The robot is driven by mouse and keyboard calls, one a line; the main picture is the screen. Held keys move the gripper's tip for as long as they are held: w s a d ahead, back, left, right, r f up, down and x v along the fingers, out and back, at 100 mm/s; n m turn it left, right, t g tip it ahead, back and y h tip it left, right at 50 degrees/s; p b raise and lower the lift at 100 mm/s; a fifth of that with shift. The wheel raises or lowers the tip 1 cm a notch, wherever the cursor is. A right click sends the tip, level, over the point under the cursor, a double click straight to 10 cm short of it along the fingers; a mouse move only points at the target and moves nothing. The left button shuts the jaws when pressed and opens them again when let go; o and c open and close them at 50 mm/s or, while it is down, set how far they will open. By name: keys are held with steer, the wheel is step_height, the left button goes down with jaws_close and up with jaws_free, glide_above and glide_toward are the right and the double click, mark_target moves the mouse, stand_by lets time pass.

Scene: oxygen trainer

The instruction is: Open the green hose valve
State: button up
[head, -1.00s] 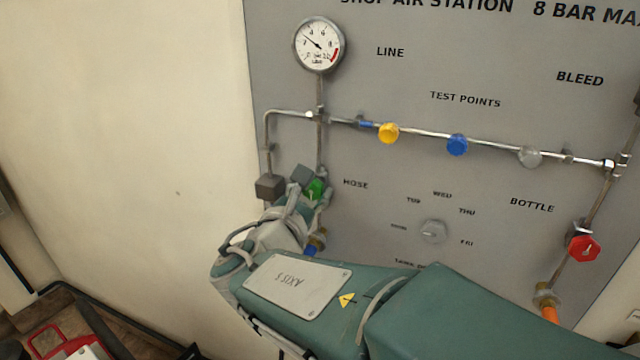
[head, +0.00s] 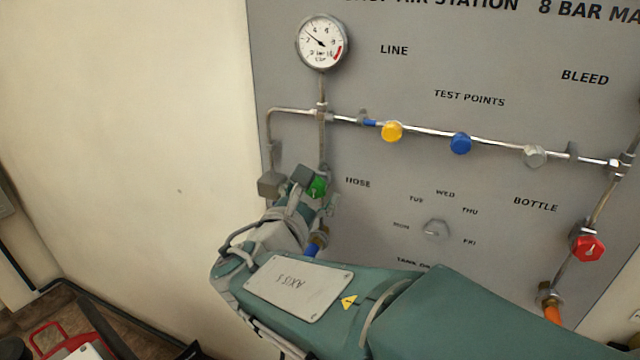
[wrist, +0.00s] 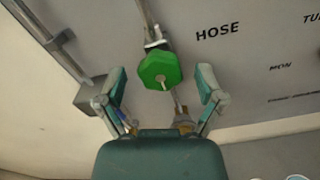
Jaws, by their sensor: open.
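The green hose valve (head: 318,187) is a green knob on the vertical pipe below the gauge, left of the word HOSE. It is partly hidden by my gripper in the head view. In the wrist view the green knob (wrist: 159,71) shows whole, with a light mark near its lower middle. My gripper (wrist: 162,88) is open, with one finger on each side of and slightly below the knob. Both fingers look apart from it. In the head view my gripper (head: 312,188) is at the knob, coming from below.
A gauge (head: 322,42) is above. Yellow (head: 392,132), blue (head: 461,143) and grey (head: 535,156) test-point knobs line the horizontal pipe. A red bottle valve (head: 588,248) is at right, a grey dial (head: 436,230) in the middle. A grey box (wrist: 84,96) is left of my gripper.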

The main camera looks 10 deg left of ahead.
steer(key=s+a, duration=0.2)
steer(key=s, duration=0.9)
steer(key=shift+s, duration=0.2)
steer(key=shift+f, duration=0.1)
steer(key=w+d+f+m+g+h, duration=0.1)
steer(key=d+f+m+g+h, duration=0.2)
steer(key=d+m, duration=0.5)
steer(key=w+d+f+m+g+h, duration=0.1)
steer(key=d+f+m+g, duration=0.35)
steer(key=d, duration=0.75)
steer(key=s+d+f+m+g+y, duration=0.3)
steer(key=s+d+m+y, duration=0.3)
steer(key=m, duration=1.2)
steer(key=s+d+g, duration=0.1)
steer(key=s+d, duration=0.2)
steer(key=shift+d+m+g+y, duration=0.3)
steer(key=shift+m+g+y, duration=0.05)
steer(key=shift+y, duration=0.05)
